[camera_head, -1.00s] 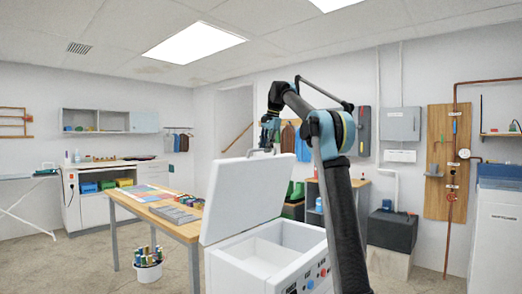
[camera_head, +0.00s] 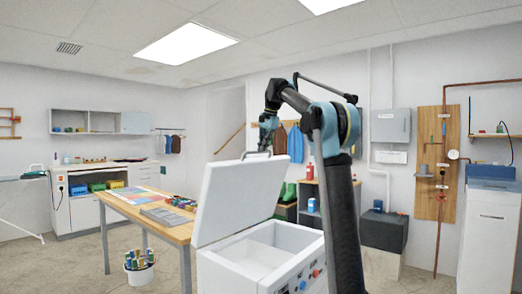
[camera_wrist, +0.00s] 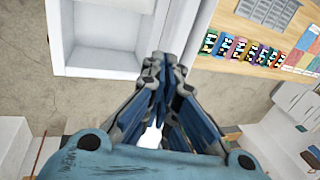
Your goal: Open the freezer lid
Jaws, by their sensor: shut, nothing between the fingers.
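The white chest freezer (camera_head: 213,270) stands in front of me with its lid (camera_head: 235,200) raised steeply, tilted slightly back. Its empty inner well shows. A small grey handle (camera_head: 256,154) shows at the lid's top edge. My gripper (camera_head: 267,140) is beside this top edge, its fingertips partly hidden by the lid. In the wrist view, my gripper (camera_wrist: 160,72) has its fingertips together with nothing between them. The freezer well (camera_wrist: 100,28) lies beyond them there, and a white strip, apparently the lid's edge (camera_wrist: 192,25), is close to the fingertips. I cannot tell if they touch it.
A wooden workbench (camera_head: 128,209) with a grey tray stands left of the freezer. A dark box (camera_head: 384,231) and a white cabinet (camera_head: 488,245) stand at right. Floor at the left is open.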

